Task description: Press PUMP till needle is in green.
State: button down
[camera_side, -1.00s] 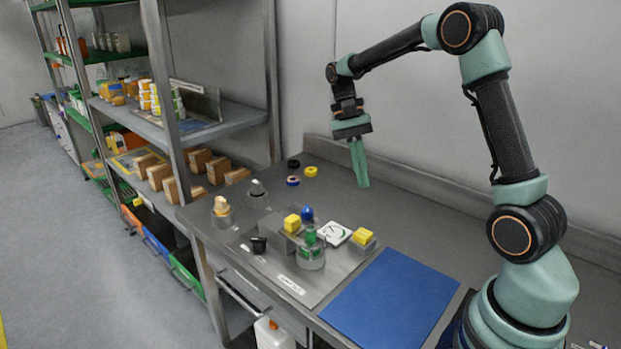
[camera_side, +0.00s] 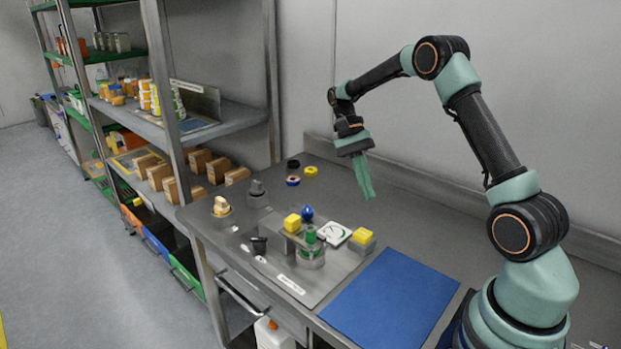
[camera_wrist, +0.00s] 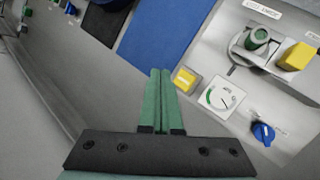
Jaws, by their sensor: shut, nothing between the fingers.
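The white gauge (camera_side: 334,233) lies on the grey panel; in the wrist view its dial (camera_wrist: 221,98) shows a green arc on the left side and a thin dark needle, whose exact reading is too small to tell. A yellow square button (camera_side: 362,237) on a grey box is right of the gauge; it also shows in the wrist view (camera_wrist: 185,79). I cannot read which control is labelled PUMP. My gripper (camera_side: 368,194) is shut and empty, above the bench behind the button; its green fingers (camera_wrist: 160,75) are together in the wrist view, apart from the button.
A blue knob (camera_side: 307,213), a yellow block (camera_side: 292,222) and a green-topped cylinder (camera_side: 310,241) crowd the panel left of the gauge. A blue mat (camera_side: 390,296) lies in front. Shelves (camera_side: 225,118) stand at the left. Bench behind the panel is mostly clear.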

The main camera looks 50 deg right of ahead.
send_near(366, 235)
jog(key=shift+s+r+x, duration=0.15)
jog(key=shift+x, duration=0.75)
jog(key=shift+s+r+x, duration=0.1)
jog(key=shift+s+x, duration=0.1)
jog(key=shift+x, duration=0.7)
jog(key=shift+s+r+x, duration=0.15)
jog(key=shift+x, duration=0.8)
jog(key=shift+a+f, duration=0.15)
jog(key=shift+f, duration=0.05)
jog(key=shift+f, duration=0.2)
jog(key=shift+f, duration=0.85)
dwell(0.7)
jog(key=shift+r, duration=1.25)
jog(key=shift+r, duration=2.55)
